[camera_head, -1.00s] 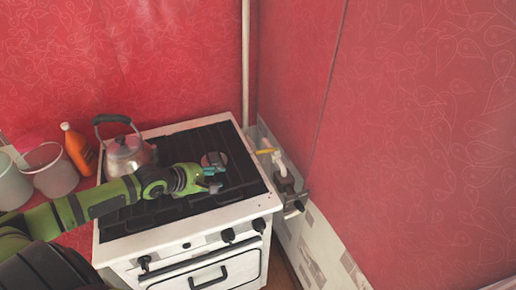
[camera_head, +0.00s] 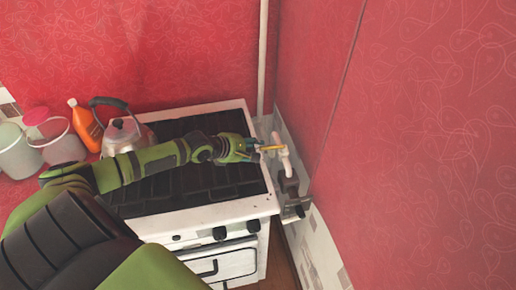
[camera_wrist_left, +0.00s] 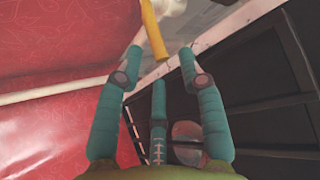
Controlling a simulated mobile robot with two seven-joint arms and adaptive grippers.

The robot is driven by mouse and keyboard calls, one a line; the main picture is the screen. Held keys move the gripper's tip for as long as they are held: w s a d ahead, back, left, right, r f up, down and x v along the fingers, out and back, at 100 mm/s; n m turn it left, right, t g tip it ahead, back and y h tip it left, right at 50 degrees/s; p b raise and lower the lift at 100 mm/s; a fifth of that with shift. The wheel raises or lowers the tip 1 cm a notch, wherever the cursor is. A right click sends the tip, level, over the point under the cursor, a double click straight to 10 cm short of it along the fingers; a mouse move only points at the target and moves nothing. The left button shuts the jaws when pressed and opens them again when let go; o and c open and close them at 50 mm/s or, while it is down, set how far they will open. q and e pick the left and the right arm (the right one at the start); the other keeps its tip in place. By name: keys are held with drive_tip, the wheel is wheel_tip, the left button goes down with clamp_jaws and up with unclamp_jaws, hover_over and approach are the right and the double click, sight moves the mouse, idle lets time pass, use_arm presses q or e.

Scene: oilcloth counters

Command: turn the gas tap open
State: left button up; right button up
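The gas tap's yellow handle (camera_head: 272,148) sticks out to the left from a white pipe fitting (camera_head: 284,165) by the stove's right rear side. My left gripper (camera_head: 256,149) is over the right part of the stove top, its fingertips at the handle's free end. In the left wrist view the yellow handle (camera_wrist_left: 153,30) comes down from the top, its end between the open teal fingertips (camera_wrist_left: 161,58). The fingers stand apart from it on both sides; contact is not visible. My right gripper is not in view.
The white stove (camera_head: 205,214) has a dark grate under my left arm. A metal kettle (camera_head: 122,136), an orange bottle (camera_head: 86,125) and pails (camera_head: 60,145) stand at the left. Red walls close in behind and on the right, with a vertical white pipe (camera_head: 262,60) in the corner.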

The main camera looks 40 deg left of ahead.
sight(272, 148)
use_arm(q)
drive_tip(key=shift+x, duration=1.25)
drive_tip(key=c, duration=0.7)
clamp_jaws()
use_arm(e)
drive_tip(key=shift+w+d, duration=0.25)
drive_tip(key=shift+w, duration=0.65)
use_arm(q)
drive_tip(key=shift+d, duration=0.1)
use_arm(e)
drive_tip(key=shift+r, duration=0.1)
